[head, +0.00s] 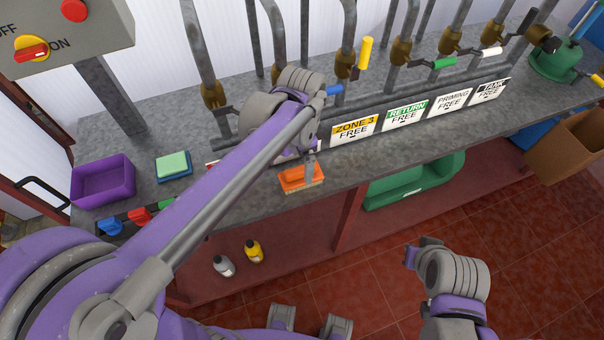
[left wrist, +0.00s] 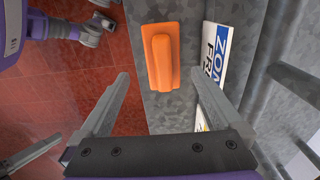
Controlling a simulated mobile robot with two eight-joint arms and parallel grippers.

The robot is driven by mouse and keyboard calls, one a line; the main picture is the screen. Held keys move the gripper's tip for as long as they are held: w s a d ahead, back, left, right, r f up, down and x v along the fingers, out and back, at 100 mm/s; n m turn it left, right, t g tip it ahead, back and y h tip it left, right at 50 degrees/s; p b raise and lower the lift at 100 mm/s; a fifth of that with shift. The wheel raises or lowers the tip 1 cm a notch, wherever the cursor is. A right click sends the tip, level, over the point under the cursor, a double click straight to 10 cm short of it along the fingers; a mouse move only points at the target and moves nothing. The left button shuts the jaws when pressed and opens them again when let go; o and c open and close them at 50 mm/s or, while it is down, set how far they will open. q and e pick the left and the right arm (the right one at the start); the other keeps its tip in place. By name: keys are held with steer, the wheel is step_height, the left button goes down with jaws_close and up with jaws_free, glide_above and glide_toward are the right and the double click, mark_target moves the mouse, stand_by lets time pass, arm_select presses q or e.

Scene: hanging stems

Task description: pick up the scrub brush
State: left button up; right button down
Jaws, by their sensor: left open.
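The scrub brush is an orange block with a raised grip (head: 301,177), lying on the grey bench near its front edge. In the left wrist view the brush (left wrist: 160,57) lies lengthwise just beyond the fingertips, between their lines. My left gripper (head: 309,160) is at the brush; part of it is hidden behind my own arm in the head view. In the left wrist view its two fingers (left wrist: 161,76) are spread wide with nothing between them. My right arm shows at the lower right of the head view, but I cannot make out its gripper.
White label plates (head: 354,129) and pipes with valves stand behind the brush. A purple bin (head: 103,181) and a green-topped sponge (head: 173,165) are to the left. Two bottles (head: 253,251) stand on the lower shelf, beside a green container (head: 415,184). A brown box (head: 568,147) is at the right.

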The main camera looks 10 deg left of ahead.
mark_target(301, 168)
arm_select(q)
steer(key=shift+w+f, duration=0.15)
steer(key=shift+f, duration=0.55)
step_height(301, 168, down, 5)
steer(key=shift+a+r, duration=0.15)
steer(key=shift+r, duration=0.05)
steer(key=c, duration=1.5)
step_height(301, 168, up, 10)
steer(key=shift+r+p, duration=0.1)
steer(key=shift+p, duration=0.2)
steer(key=o, duration=0.9)
steer(key=shift+c, duration=0.2)
steer(key=c, duration=0.6)
